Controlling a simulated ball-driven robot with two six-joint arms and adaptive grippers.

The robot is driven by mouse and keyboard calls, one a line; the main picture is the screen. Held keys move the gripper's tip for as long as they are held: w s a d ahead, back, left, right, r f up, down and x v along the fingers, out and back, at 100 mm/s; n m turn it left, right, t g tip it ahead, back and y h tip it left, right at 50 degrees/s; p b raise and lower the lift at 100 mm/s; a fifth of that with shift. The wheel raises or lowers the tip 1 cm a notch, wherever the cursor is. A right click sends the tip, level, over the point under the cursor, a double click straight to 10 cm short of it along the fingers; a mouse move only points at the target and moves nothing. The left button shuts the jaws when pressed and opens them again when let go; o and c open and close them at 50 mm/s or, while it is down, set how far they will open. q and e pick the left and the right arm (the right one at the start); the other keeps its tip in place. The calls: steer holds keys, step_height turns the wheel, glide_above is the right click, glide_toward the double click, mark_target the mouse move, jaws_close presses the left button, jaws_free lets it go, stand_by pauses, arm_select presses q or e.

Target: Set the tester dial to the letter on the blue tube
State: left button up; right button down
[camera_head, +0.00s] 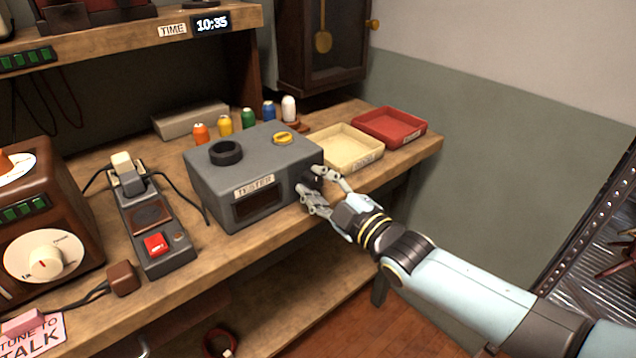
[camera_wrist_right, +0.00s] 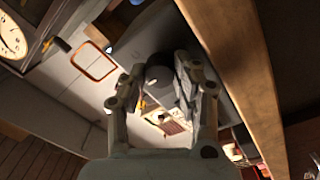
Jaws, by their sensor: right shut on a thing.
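The grey tester (camera_head: 215,185) stands on the wooden bench, with a dark window and a label on its front. A black ring (camera_head: 226,152) and a small yellow piece (camera_head: 283,138) are on its top. My right gripper (camera_head: 313,181) is at the tester's right side, its fingers around a dark knob, the dial. The dark dial also shows between the fingers in the wrist view (camera_wrist_right: 158,76). Its marks and setting cannot be read. The blue tube (camera_head: 268,110) stands behind the tester; no letter is readable on it. My left gripper is out of view.
Orange (camera_head: 200,133), yellow, green and white (camera_head: 289,108) tubes stand near the blue one. A cream tray (camera_head: 345,146) and a red tray (camera_head: 390,127) lie right of the tester. A grey strip with a red button (camera_head: 155,244) lies at left.

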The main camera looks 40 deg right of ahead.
stand_by(0.5)
steer(key=c, duration=1)
jaws_free()
steer(key=shift+s, duration=0.1)
steer(key=s, duration=1.1)
steer(key=shift+s+d+f, duration=0.25)
steer(key=shift+s+d, duration=0.1)
steer(key=shift+s, duration=0.05)
